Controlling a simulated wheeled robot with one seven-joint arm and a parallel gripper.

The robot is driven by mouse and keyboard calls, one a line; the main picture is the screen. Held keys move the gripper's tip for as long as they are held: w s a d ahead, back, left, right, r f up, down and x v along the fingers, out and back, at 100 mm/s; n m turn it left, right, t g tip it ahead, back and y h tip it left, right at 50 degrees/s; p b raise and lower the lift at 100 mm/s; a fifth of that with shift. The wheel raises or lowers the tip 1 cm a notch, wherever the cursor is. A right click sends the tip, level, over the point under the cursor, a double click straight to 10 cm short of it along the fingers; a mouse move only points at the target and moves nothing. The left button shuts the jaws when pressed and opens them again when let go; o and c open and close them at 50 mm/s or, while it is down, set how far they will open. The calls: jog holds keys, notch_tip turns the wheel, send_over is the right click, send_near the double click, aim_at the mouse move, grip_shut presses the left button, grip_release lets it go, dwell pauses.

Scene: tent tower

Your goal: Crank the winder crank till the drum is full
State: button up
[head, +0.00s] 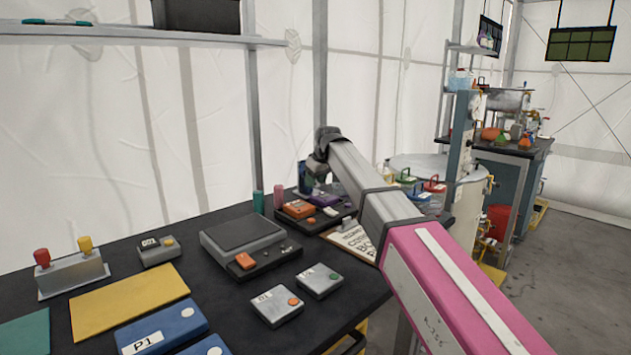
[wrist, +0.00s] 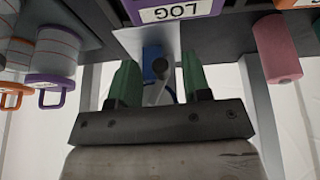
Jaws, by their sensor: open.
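In the head view, my gripper (head: 314,176) is at the far end of the black table, next to a small blue object (head: 304,177), partly hidden by my arm. The drum's fill cannot be seen.
A purple box marked LOG (wrist: 178,10), a pink cylinder (wrist: 277,50) and handled striped containers (wrist: 56,68) are close around the gripper. The black table (head: 225,310) carries a grey scale-like device (head: 243,232), button boxes (head: 277,306) and a notice sheet (head: 352,240).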

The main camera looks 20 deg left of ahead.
grip_shut()
jog(key=shift+g, duration=0.3)
jog(key=g, duration=0.1)
jog(key=g+y, duration=0.1)
jog(key=g, duration=0.1)
jog(key=shift+s+a+r+m+y, duration=0.1)
jog(key=shift+a+r+m+y, duration=0.05)
jog(key=shift+r+m+y, duration=0.2)
jog(key=g+y, duration=0.1)
jog(key=g, duration=0.1)
jog(key=r+m+g+y, duration=0.1)
jog(key=g, duration=0.1)
jog(key=shift+s+y, duration=0.1)
jog(key=shift+y, duration=0.25)
jog(key=m+g+y, duration=0.1)
jog(key=g+y, duration=0.1)
jog(key=r+m+g+y, duration=0.1)
jog(key=g, duration=0.1)
jog(key=m+g+y, duration=0.1)
jog(key=g+y, duration=0.1)
jog(key=shift+w+d+r+g+y, duration=0.2)
jog(key=shift+w+r+g+y, duration=0.1)
jog(key=shift+r, duration=0.1)
